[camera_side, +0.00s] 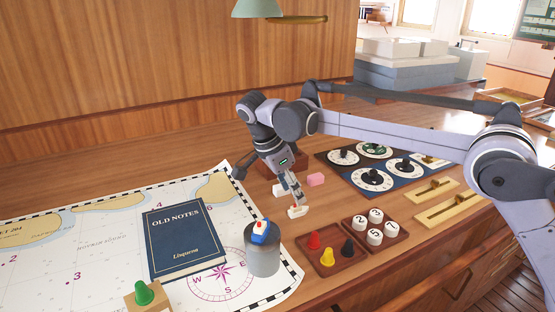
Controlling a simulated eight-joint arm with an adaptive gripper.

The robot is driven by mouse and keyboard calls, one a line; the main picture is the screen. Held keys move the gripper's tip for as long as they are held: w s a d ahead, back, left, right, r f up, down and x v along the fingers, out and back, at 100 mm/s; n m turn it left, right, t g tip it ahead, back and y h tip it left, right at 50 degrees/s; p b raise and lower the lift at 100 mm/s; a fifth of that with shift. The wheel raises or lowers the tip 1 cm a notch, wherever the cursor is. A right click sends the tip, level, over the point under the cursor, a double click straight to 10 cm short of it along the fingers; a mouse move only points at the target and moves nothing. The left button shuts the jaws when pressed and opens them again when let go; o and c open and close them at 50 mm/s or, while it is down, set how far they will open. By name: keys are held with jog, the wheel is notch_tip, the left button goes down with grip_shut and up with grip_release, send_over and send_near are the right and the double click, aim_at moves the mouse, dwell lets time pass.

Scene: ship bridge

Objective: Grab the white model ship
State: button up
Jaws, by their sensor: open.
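A small white model ship (298,212) with a red detail lies on the wooden desk, right of the chart's edge. My gripper (292,198) points down just above it, with its fingertips very close to it. My gripper is open; whether a finger touches the ship is too small to tell. A second model ship, blue and white with a red top (261,231), stands on a grey cylinder (262,259) on the chart.
A dial panel (345,182) is behind to the right. Trays with coloured pawns (353,262) and numbered discs (350,221) sit in front right. A blue book (185,240) lies on the chart (60,270).

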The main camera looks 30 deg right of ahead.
aim_at(299, 208)
jog(key=shift+a+x, duration=0.15)
jog(key=shift+x, duration=1.25)
jog(key=shift+a+x, duration=0.2)
jog(key=shift+x, duration=1.15)
jog(key=shift+f, duration=0.1)
jog(key=c, duration=1)
